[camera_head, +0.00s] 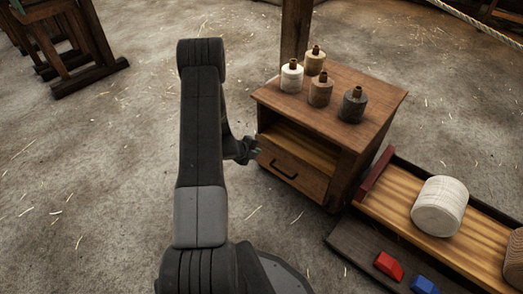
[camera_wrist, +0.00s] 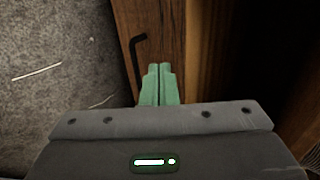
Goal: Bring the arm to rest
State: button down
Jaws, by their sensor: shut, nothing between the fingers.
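My arm (camera_head: 200,140) reaches up through the middle of the head view and bends down toward a small wooden cabinet. My gripper (camera_head: 256,148) is beside the cabinet's front, partly hidden behind the arm. In the wrist view my gripper's green fingers (camera_wrist: 159,70) are together with nothing between them. They point at the wooden cabinet front, close to the dark drawer handle (camera_wrist: 137,62). I cannot tell whether they touch the wood.
At right a wooden tray (camera_head: 385,205) holds a pale spool (camera_head: 440,206); red (camera_head: 389,265) and blue (camera_head: 424,285) pieces lie nearby.

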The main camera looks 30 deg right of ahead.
jog(key=shift+v, duration=1.1)
